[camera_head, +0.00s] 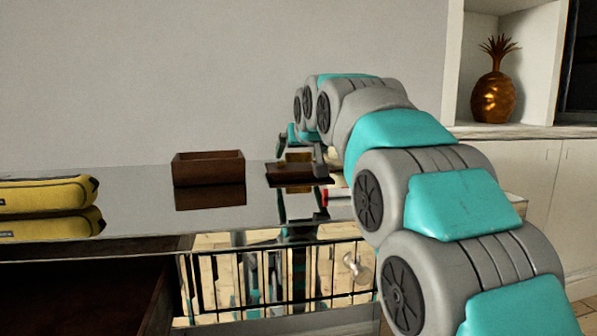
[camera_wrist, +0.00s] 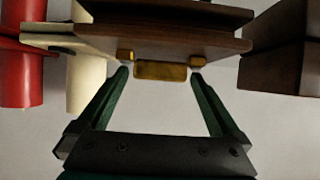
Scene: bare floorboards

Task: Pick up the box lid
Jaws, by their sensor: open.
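The box lid (camera_wrist: 190,42) is a dark brown wooden slab with a gold bar handle (camera_wrist: 160,70). In the head view the lid (camera_head: 299,175) lies flat on the glossy table, to the right of the open box (camera_head: 208,170). The brown box is also at the right of the wrist view (camera_wrist: 282,52). My gripper (camera_wrist: 160,75) is open, with its dark green fingertips on either side of the handle and a small gap at each end. In the head view my gripper (camera_head: 300,148) is at the lid, partly hidden by my arm.
A red object (camera_wrist: 22,75) and a cream one (camera_wrist: 88,75) stand close left of the lid in the wrist view. A yellow object (camera_head: 45,195) lies at the table's left. A golden pineapple (camera_head: 494,95) sits on the shelf.

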